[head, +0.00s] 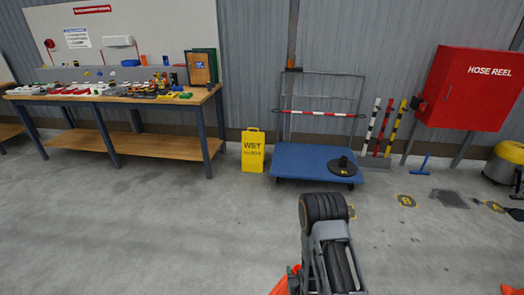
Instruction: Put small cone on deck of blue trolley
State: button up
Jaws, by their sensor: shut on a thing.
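The blue trolley (300,160) stands against the back wall, right of centre. Its flat blue deck is low, with a grey mesh back frame behind it. A black round object with a short upright stub (342,168) is on the deck's right part; the rest of the deck looks bare. My arm rises at the bottom centre, in front of the trolley. My gripper's fingers do not show.
A loaded workbench (110,99) is at left. Striped posts (384,130) and a red hose reel cabinet (473,88) are at right. The floor before the trolley is open.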

aim_at(293, 163)
jog(key=u, duration=0.05)
jog(key=i, duration=4.35)
jog(key=z, duration=0.2)
